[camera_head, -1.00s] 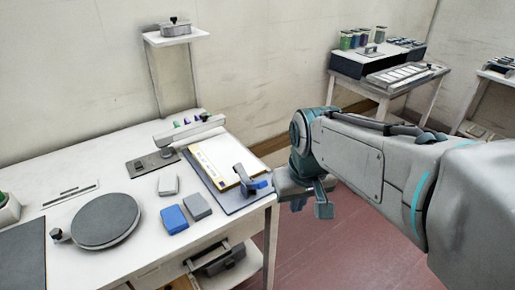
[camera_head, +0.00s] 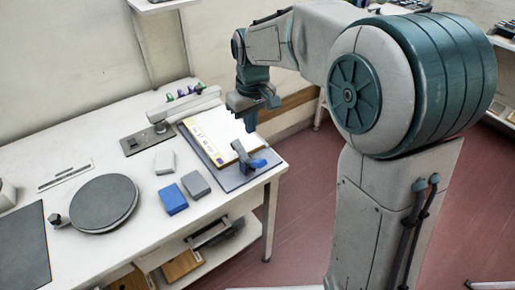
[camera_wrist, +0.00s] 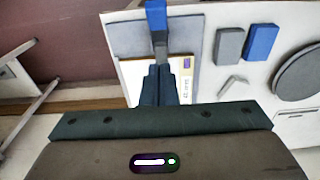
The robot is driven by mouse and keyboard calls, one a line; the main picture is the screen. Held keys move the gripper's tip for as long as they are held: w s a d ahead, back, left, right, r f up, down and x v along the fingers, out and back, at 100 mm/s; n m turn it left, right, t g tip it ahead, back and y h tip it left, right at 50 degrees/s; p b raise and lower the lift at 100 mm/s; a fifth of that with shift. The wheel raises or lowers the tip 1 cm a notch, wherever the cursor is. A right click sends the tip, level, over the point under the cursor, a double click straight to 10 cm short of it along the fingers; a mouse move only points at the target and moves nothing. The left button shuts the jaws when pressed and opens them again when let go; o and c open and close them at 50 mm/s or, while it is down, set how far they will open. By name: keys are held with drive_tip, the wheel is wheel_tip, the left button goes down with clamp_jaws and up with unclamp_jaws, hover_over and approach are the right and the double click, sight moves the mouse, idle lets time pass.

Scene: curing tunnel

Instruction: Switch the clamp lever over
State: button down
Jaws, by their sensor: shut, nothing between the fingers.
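The clamp lever (camera_head: 258,163) has a blue grip and a grey arm. It stands at the front right end of a grey board (camera_head: 232,183) that holds white paper, with its blue end toward the table's right edge. In the wrist view the blue grip (camera_wrist: 156,14) is at the top centre, and its grey arm points down toward my fingers. My gripper (camera_head: 259,114) is shut and empty, above the paper's right side, behind and above the lever. In the wrist view my shut gripper (camera_wrist: 159,72) covers part of the paper. Contact with the lever cannot be told.
A dark round plate (camera_head: 104,203) is further left. A grey bar on a stand (camera_head: 184,105) is behind. Floor is open right of the table.

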hover_over(257, 160)
drive_tip(key=w+a, duration=0.2)
drive_tip(key=f, duration=0.5)
drive_tip(key=shift+d+f, duration=0.2)
drive_tip(key=shift+d, duration=0.05)
drive_tip(key=shift+s+d+f+p, duration=0.35)
drive_tip(key=shift+s+d+f, duration=0.1)
drive_tip(key=shift+s+f, duration=0.25)
drive_tip(key=shift+s+d+f, duration=0.2)
drive_tip(key=shift+s+f, duration=0.05)
drive_tip(key=shift+f, duration=0.25)
drive_tip(key=shift+d+f+b, duration=0.15)
drive_tip(key=shift+f+b, duration=0.05)
drive_tip(key=shift+b, duration=0.1)
